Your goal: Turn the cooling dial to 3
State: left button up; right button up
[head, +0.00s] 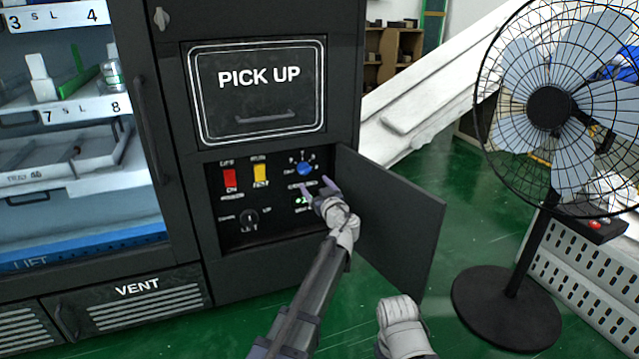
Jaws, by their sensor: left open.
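The blue dial (305,169) is on the black control panel (225,205) low on the vending machine, at the panel's upper right. Small white marks surround it; the cooling label and the dial's setting are too small to read. My left gripper (317,185) is open just below and right of the dial, its fingers pointing up towards it. I see no contact with the dial, and nothing is between the fingers. The gripper partly covers the small green-lit display (302,202) beneath. A pale part of my right arm shows at the bottom, but its fingers do not.
A red switch (230,180), a yellow switch (260,174) and a black knob (250,217) share the panel. The panel door (395,225) stands open close to the right of my left gripper. A black fan (548,108) stands farther right on the green floor.

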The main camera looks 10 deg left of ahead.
aim_at(306, 173)
pick_arm(q)
jog(key=shift+x, duration=3.9)
grip_shut()
